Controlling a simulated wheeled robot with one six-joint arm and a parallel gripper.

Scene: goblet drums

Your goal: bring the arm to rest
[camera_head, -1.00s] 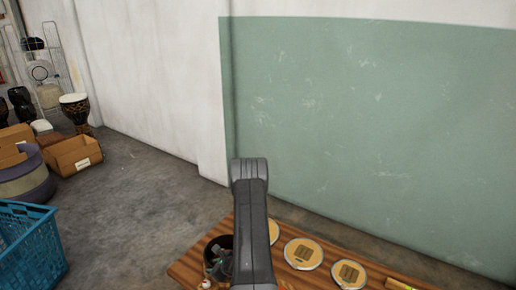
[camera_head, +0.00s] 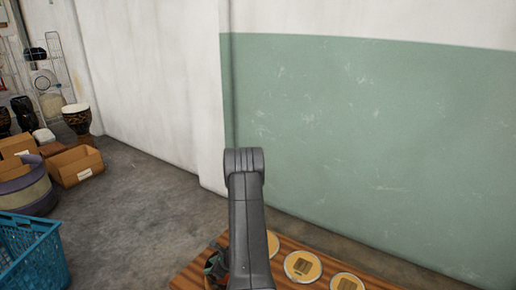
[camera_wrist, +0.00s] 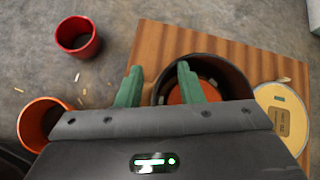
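My arm (camera_head: 246,215) rises in the middle of the head view, in front of the wall. My gripper (camera_wrist: 157,75) shows in the wrist view with its two green fingers apart and nothing between them. It is above the left part of a striped wooden table (camera_wrist: 160,42). A dark round pot (camera_wrist: 238,80) with something orange inside is just beyond and beside the right finger. Whether the finger touches it I cannot tell. In the head view the gripper is mostly hidden behind the arm.
Round pale drum heads (camera_head: 302,266) lie along the table. A red pot (camera_wrist: 77,38) and an orange pot (camera_wrist: 40,122) stand on the floor beside it. A blue crate (camera_head: 32,252), cardboard boxes (camera_head: 76,165) and a goblet drum (camera_head: 77,118) are at the left. Floor between is clear.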

